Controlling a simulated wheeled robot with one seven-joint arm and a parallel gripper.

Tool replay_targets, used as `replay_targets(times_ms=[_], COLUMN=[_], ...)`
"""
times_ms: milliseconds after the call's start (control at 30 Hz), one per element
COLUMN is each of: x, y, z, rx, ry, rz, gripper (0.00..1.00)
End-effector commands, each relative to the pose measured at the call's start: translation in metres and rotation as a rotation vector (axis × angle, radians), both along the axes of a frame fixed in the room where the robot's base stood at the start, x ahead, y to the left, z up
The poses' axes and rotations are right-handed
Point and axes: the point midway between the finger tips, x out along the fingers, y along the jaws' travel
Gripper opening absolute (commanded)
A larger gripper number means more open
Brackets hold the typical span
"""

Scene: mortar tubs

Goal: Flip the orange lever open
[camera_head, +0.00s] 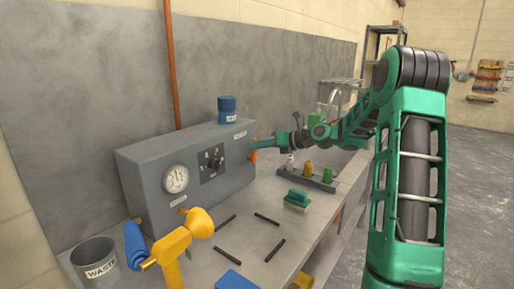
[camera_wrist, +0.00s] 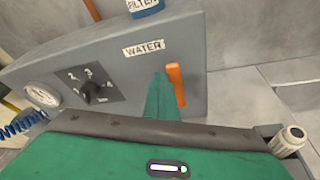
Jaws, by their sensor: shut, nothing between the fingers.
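The orange lever (camera_wrist: 177,84) is a short bar on the grey panel box, under and right of the WATER label (camera_wrist: 144,48). It points up, tilted slightly, in the wrist view. In the head view the lever (camera_head: 252,155) shows small at the box's right end. My gripper (camera_head: 260,144) is at the lever, and its closed green fingers (camera_wrist: 160,88) lie just left of the lever in the wrist view. I cannot tell whether they touch it. The fingers hold nothing. The lever's base is partly hidden.
The grey box (camera_head: 140,165) carries a gauge (camera_head: 175,178), a dial (camera_head: 212,164) and a blue filter can (camera_head: 227,109).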

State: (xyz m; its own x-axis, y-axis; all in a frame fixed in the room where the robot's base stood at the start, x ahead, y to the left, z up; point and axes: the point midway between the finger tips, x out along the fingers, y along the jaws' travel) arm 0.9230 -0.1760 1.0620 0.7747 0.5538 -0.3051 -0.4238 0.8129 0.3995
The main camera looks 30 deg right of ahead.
Motion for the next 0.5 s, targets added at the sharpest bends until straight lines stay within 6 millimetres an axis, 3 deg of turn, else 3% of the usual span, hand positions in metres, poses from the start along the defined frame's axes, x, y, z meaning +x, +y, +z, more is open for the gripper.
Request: replay_targets(times_ms=[33, 233, 367, 500], x=[0.004, 0.003, -0.002, -0.01], y=[-0.015, -0.011, 0.004, 0.034], z=[0.002, 0.002, 0.003, 0.003], rx=[-0.011, -0.011, -0.011, -0.007], ry=[-0.01, -0.009, -0.007, -0.003], rz=[-0.032, -0.031, -0.024, -0.009], gripper=[0.0, 0.0, 0.0, 0.0])
